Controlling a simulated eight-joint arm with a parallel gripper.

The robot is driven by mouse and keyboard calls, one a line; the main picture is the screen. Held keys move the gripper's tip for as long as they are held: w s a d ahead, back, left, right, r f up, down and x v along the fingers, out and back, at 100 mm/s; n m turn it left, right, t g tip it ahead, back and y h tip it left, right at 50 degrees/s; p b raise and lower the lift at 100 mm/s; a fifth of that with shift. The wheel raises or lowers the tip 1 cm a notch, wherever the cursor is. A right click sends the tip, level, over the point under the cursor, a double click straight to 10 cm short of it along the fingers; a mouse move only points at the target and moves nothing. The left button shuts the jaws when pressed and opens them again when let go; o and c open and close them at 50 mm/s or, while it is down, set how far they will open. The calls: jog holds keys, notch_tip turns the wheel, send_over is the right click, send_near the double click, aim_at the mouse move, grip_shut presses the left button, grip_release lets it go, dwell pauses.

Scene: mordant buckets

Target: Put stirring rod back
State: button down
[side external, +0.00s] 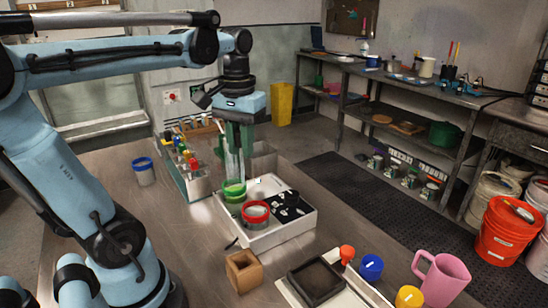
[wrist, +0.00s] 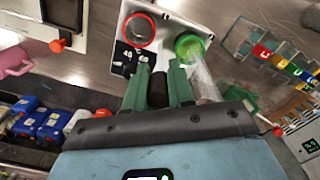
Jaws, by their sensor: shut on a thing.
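The green-rimmed bucket (wrist: 190,47) and the red-rimmed bucket (side external: 256,213) stand at the white tray (side external: 275,235); the red rim also shows in the wrist view (wrist: 138,30).
A blue-rimmed clear bucket (side external: 144,172) is farther left. A wooden block (side external: 243,272), dark tray (side external: 316,281) and pink jug (side external: 444,278) are in front.

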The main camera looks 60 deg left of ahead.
jog(key=s+d+f+m, duration=0.35)
jog(key=s+d, duration=0.35)
jog(key=d, duration=0.6)
notch_tip(320, 180, down, 8)
jog(key=shift+s+f, duration=0.15)
jog(key=shift+f, duration=0.1)
jog(key=c, duration=1)
grip_release()
jog(key=shift+o, duration=0.2)
